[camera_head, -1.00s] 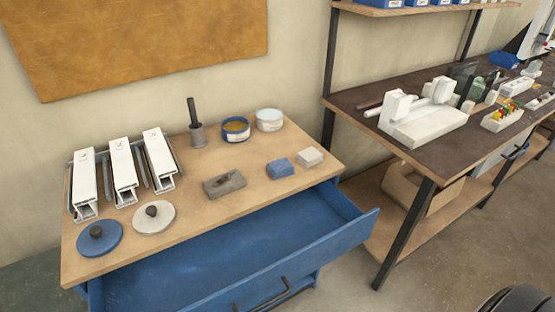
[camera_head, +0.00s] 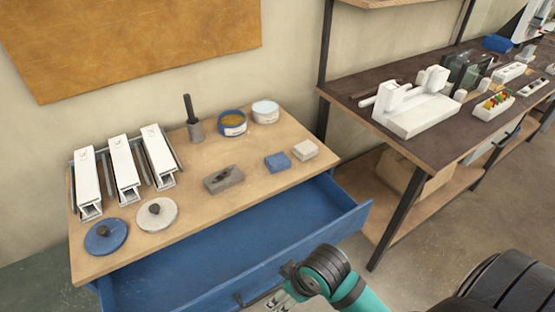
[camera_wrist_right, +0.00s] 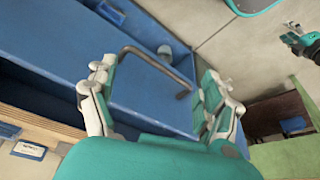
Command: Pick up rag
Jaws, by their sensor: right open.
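No thing is clearly a rag. A small blue folded-looking block (camera_head: 277,162) and a pale one (camera_head: 305,150) lie side by side at the bench's right end; I cannot tell if either is cloth. My right gripper (camera_head: 287,287) is low in front of the open blue drawer (camera_head: 225,240), by its dark handle (camera_head: 262,296). In the right wrist view my right gripper (camera_wrist_right: 155,88) is open, with the bar handle (camera_wrist_right: 155,66) showing between its fingers; contact is unclear. A teal arm end, seemingly my left gripper (camera_wrist_right: 293,40), shows small at the edge.
The wooden bench top (camera_head: 255,190) holds white profile clamps (camera_head: 124,170), two round lids (camera_head: 106,237), open tins (camera_head: 232,123), a brush in a cup (camera_head: 193,120) and a grey block (camera_head: 223,178). A dark-topped workbench (camera_head: 440,150) stands right.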

